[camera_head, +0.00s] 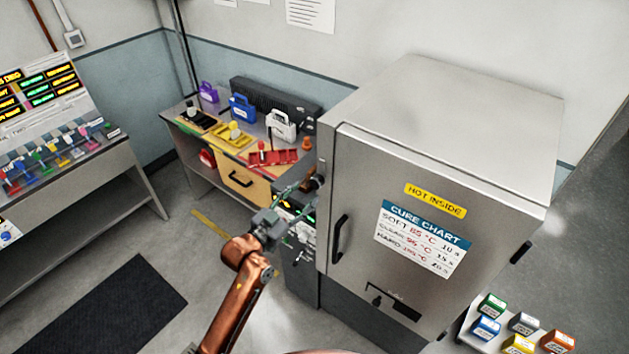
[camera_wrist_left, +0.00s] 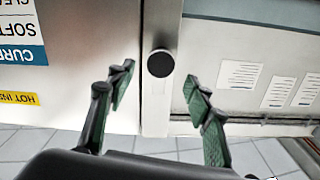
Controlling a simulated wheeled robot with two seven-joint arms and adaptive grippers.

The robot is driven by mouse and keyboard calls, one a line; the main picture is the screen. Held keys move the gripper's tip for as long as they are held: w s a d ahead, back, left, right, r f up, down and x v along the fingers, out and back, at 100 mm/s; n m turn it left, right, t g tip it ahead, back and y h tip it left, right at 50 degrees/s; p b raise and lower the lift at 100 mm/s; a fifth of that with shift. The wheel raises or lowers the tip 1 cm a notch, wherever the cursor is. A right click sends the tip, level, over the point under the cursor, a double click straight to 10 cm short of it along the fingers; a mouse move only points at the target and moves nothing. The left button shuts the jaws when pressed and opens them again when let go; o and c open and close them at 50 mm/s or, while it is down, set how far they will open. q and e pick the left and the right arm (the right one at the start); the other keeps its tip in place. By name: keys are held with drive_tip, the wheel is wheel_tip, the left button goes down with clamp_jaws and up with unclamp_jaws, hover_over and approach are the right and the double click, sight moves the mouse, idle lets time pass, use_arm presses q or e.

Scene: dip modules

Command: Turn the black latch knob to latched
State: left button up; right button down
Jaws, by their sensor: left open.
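The black latch knob (camera_wrist_left: 160,63) shows in the left wrist view as a round dark disc on the narrow metal strip beside the oven door (camera_wrist_left: 90,70). In the head view a dark knob-like part (camera_head: 319,182) shows at the oven's left front edge, partly hidden near my gripper. My left gripper (camera_head: 297,208) is open and empty beside the oven's left front edge. In the left wrist view its two green-padded fingers (camera_wrist_left: 159,76) are spread on either side of the knob; whether they touch it I cannot tell. No pointer or latch marking is readable. My right gripper is not in view.
The oven (camera_head: 420,200) has a vertical black door handle (camera_head: 339,238) right of my gripper. A bench (camera_head: 190,125) with coloured trays and padlock-shaped blocks stands behind. Small coloured boxes (camera_head: 520,325) stand at lower right. The floor at front left has a dark mat (camera_head: 115,310).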

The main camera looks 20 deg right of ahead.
sight(314, 184)
use_arm(q)
drive_tip(key=p+x, duration=0.1)
drive_tip(key=x, duration=0.5)
drive_tip(key=shift+w+d, duration=0.25)
drive_tip(key=shift+c, duration=0.4)
clamp_jaws()
